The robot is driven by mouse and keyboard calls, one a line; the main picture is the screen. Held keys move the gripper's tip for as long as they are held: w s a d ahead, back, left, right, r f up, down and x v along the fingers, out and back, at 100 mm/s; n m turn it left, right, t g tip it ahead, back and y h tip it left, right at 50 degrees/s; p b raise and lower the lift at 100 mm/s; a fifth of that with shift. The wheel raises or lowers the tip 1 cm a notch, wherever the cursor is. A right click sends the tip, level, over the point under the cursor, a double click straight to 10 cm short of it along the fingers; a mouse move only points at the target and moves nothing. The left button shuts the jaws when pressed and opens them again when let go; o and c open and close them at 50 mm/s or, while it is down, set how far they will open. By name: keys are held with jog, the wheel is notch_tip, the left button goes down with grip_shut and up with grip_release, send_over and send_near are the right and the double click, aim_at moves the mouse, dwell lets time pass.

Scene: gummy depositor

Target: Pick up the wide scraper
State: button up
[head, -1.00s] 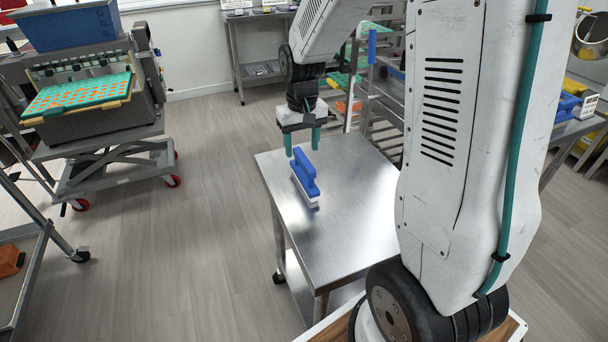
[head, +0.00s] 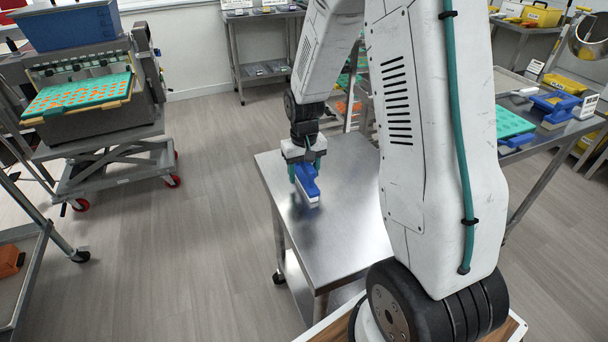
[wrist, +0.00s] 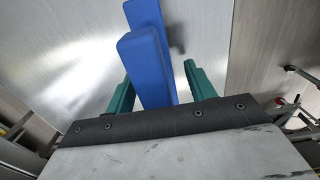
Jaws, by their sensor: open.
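The wide scraper (head: 308,187) has a blue handle and a pale lower edge. It stands on the steel table (head: 345,210) near its left side. My gripper (head: 305,171) is low over the scraper's far part, with its teal fingers pointing down. In the wrist view the blue handle (wrist: 147,62) lies between the two teal fingers of my gripper (wrist: 158,78). The fingers are open, with a clear gap on the right and a narrower one on the left. The scraper's lower edge is hidden in the wrist view.
The table top in front of the scraper is clear. A machine with a teal mould tray (head: 78,95) stands on a wheeled cart at the left. A side bench (head: 560,135) at the right holds blue items and a green tray. A rack stands behind the table.

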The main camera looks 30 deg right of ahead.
grip_shut()
jog(key=shift+r, duration=0.15)
jog(key=shift+r, duration=0.65)
notch_tip(320, 180, up, 2)
jog(key=shift+w+d+r, duration=0.1)
jog(key=shift+w+r, duration=0.05)
jog(key=w+d, duration=0.3)
jog(key=w, duration=0.4)
jog(key=w+d+r, duration=0.1)
jog(key=w+d, duration=0.2)
jog(key=w, duration=0.4)
jog(key=shift+w+d, duration=0.15)
jog(key=shift+d, duration=0.1)
jog(key=shift+r, duration=0.1)
